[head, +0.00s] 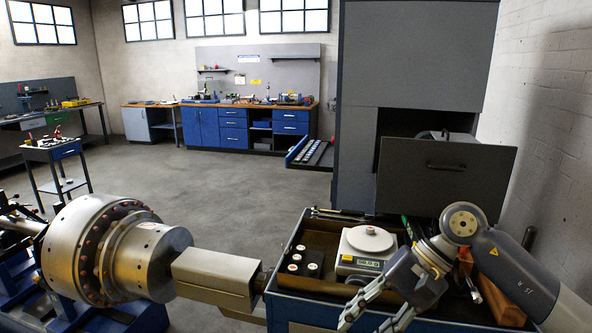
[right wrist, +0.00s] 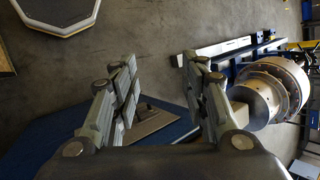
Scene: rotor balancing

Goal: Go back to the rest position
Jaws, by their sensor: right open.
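My right gripper (head: 368,322) is at the lower right of the head view, in front of the near edge of the blue cart (head: 320,311). Its two fingers are spread with nothing between them. In the right wrist view the open fingers (right wrist: 158,80) also show an empty gap, with floor behind. The metal rotor (head: 150,262) lies at the lower left, apart from the gripper, and it also shows at the right of the right wrist view (right wrist: 262,92). My left gripper is not in view.
A white scale (head: 358,264) and several small white-topped weights (head: 295,258) stand on the cart. A grey beam-like housing (head: 216,275) lies between rotor and cart. A grey cabinet (head: 415,55) stands behind the cart. The floor (head: 230,190) beyond is clear.

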